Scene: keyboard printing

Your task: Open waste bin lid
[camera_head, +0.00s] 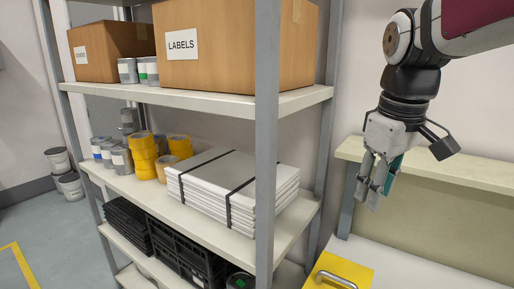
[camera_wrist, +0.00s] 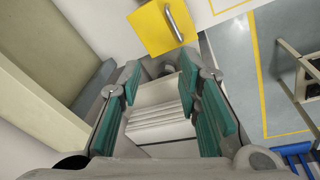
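A yellow lid or panel (camera_head: 345,268) with a curved metal handle (camera_head: 337,281) shows at the bottom edge of the head view, partly cut off. It looks like the waste bin lid and appears closed. The same yellow lid (camera_wrist: 158,30) and its handle (camera_wrist: 174,22) show at the top of the wrist view. My gripper (camera_head: 369,192) hangs above and to the right of the lid, apart from it. In the wrist view, the teal-padded fingers (camera_wrist: 166,85) are spread with nothing held between them. The bin body below the lid is hidden.
A metal shelf unit (camera_head: 266,130) holds cardboard boxes (camera_head: 235,50), cans, yellow tape rolls (camera_head: 145,158), and a strapped white stack (camera_head: 225,185). A bench with a raised pale ledge (camera_head: 430,178) stands at the right. Open floor (camera_wrist: 235,65) shows in the wrist view.

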